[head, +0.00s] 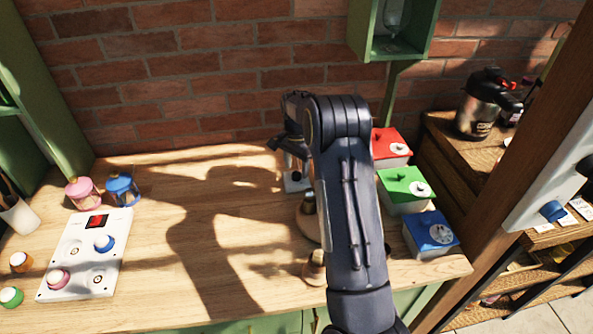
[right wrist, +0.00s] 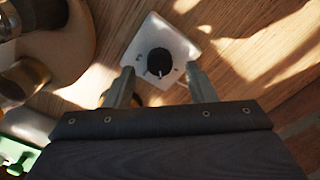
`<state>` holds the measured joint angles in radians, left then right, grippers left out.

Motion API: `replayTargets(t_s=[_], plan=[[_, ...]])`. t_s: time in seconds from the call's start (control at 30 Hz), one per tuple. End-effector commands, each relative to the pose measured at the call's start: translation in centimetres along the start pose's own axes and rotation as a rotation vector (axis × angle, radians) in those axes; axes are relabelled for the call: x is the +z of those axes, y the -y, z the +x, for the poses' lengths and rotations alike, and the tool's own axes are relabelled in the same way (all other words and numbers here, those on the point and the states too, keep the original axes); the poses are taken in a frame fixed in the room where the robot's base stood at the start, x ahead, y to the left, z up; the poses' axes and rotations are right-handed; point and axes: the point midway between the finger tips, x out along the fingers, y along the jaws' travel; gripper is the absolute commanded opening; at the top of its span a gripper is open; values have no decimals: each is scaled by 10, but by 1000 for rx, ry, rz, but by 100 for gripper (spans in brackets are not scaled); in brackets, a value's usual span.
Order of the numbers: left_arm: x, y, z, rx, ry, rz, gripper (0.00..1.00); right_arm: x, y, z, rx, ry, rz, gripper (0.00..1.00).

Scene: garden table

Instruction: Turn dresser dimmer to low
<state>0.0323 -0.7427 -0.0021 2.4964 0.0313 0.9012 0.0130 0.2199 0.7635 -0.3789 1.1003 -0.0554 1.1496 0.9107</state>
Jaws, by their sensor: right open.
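The dimmer is a white square plate (right wrist: 183,45) with a round black knob (right wrist: 159,61) on it, lying on the wooden tabletop. A small white pointer mark on the knob faces the bottom of the right wrist view. Small marks beside the knob are too small to read. In the head view the dimmer plate (head: 296,185) shows only partly, behind my right arm. My right gripper (right wrist: 160,70) is open and empty, its two fingers on either side of the knob and seemingly short of it. In the head view its fingertips (head: 294,160) are above the plate. My left gripper is not in view.
Red (head: 391,146), green (head: 405,188) and blue (head: 431,234) boxes with dials stand right of my arm. Brass-topped round objects (head: 314,268) are close beside the arm. A white panel with knobs (head: 85,255) and two jars (head: 84,193) are at left. The table's middle left is clear.

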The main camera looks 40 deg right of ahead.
Motion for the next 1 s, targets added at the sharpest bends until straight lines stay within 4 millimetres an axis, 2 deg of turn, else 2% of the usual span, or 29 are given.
replayTargets(t_s=[0.2,0.33,1.0], plan=[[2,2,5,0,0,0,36,0,0,-38,-3,-2,0,50],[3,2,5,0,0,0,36,0,0,-52,-2,-2,0,50],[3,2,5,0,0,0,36,1,-1,-58,-4,1,-3,50]])
